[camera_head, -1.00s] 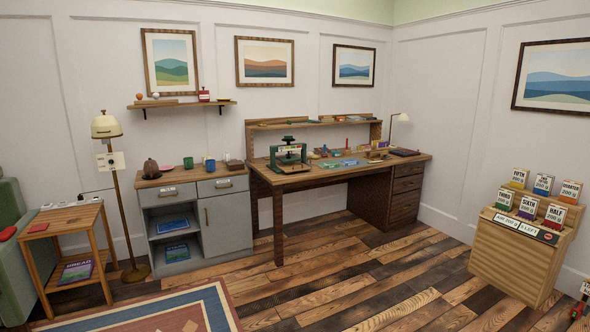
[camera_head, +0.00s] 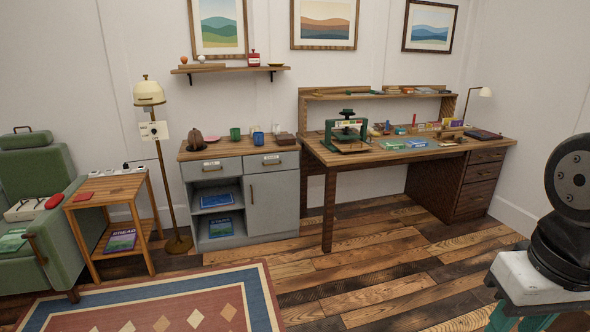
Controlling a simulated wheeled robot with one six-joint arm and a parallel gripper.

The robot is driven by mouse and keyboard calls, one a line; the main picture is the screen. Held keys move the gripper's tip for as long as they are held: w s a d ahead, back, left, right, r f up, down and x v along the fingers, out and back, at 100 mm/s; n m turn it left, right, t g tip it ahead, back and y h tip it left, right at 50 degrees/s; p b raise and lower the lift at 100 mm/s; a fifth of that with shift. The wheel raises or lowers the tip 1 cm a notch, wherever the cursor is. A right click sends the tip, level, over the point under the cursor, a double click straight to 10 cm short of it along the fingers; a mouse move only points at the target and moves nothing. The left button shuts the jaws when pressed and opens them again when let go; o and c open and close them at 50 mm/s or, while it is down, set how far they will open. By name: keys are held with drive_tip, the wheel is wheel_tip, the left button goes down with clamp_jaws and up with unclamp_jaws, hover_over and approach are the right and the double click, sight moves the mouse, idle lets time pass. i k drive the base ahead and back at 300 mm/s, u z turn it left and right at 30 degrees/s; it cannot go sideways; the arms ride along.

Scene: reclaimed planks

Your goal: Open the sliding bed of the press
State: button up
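The press (camera_head: 346,130) is a small green-framed machine with a black top. It stands upright near the left front corner of the wooden desk (camera_head: 322,158). Its sliding bed shows as a pale, flat part low in the frame, too small to tell how far out it is. Part of my arm shows at the right edge, well apart from the desk. My gripper is out of the picture.
A grey cabinet (camera_head: 273,208) with cups on top stands left of the desk. A floor lamp (camera_head: 170,185), a side table (camera_head: 87,196) and a green armchair (camera_head: 50,163) are further left. The plank floor (camera_head: 385,262) before the desk is clear. A patterned rug (camera_head: 195,285) lies at front left.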

sight(344, 146)
drive_tip(key=u, duration=0.4)
drive_tip(key=i, duration=1.9)
drive_tip(key=z, duration=0.45)
drive_tip(key=i, duration=2.05)
drive_tip(key=z, duration=0.6)
